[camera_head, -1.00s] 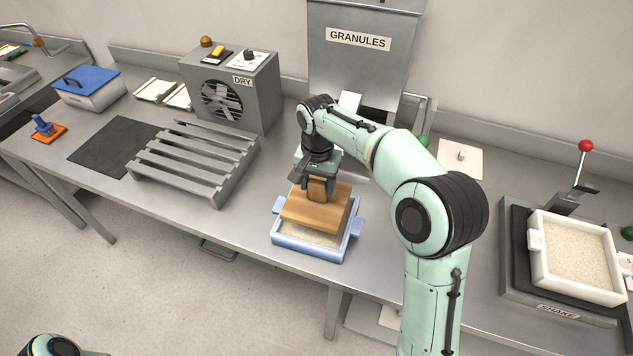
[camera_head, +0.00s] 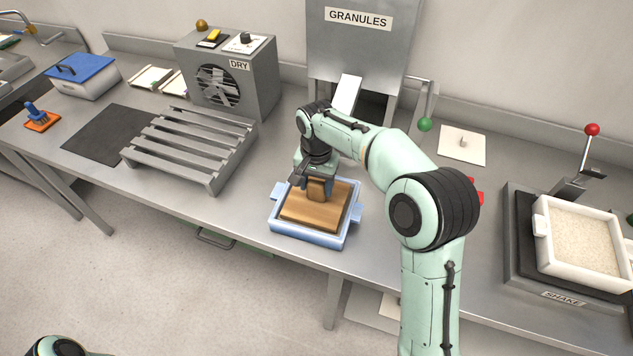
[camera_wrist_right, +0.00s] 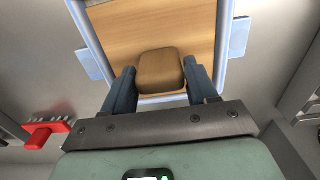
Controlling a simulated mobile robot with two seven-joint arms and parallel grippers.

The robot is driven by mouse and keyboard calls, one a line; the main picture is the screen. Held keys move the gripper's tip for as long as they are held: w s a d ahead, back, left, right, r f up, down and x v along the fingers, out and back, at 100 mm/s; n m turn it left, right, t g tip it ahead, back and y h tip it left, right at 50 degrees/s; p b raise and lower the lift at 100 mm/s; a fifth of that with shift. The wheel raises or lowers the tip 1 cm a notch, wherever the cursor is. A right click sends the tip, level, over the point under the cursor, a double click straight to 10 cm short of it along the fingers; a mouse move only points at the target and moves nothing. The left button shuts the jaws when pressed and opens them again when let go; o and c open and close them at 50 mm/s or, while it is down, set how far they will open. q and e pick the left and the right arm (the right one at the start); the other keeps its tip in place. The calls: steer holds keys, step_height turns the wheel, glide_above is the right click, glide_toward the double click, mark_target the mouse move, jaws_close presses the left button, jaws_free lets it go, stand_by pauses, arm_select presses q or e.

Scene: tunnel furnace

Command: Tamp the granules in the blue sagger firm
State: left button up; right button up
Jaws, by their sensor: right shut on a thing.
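The blue sagger (camera_head: 306,237) stands on the steel bench in the middle of the head view, with a light blue rim and side lugs. A wooden tamper (camera_head: 312,212) with a flat board and a block handle lies inside its walls and covers the granules, which are hidden. My right gripper (camera_head: 318,190) is shut on the tamper's handle from above. In the right wrist view the handle (camera_wrist_right: 160,72) sits between the two fingers and the board (camera_wrist_right: 150,35) fills the sagger opening. My left gripper is not in view; only a piece of my left arm shows at bottom left.
A slatted rack (camera_head: 190,150) and the DRY fan box (camera_head: 228,80) stand to the left. The GRANULES hopper (camera_head: 360,45) is behind. A white sagger of granules (camera_head: 540,255) sits on the SHAKE unit at right. A red brush (camera_wrist_right: 42,135) lies near the sagger.

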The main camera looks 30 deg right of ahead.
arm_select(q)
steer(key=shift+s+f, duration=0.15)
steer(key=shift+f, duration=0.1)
arm_select(e)
steer(key=shift+f, duration=0.55)
stand_by(0.8)
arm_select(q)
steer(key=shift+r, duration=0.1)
arm_select(e)
steer(key=shift+r, duration=0.15)
steer(key=shift+r+p, duration=0.3)
steer(key=shift+r, duration=0.45)
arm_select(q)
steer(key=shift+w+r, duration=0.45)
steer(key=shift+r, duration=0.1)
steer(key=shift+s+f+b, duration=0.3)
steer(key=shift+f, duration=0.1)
arm_select(e)
steer(key=shift+f, duration=0.9)
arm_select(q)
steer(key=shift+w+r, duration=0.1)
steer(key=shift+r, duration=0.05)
arm_select(e)
steer(key=shift+r, duration=0.15)
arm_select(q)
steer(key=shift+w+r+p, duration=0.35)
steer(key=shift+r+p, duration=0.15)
arm_select(e)
steer(key=shift+r, duration=0.7)
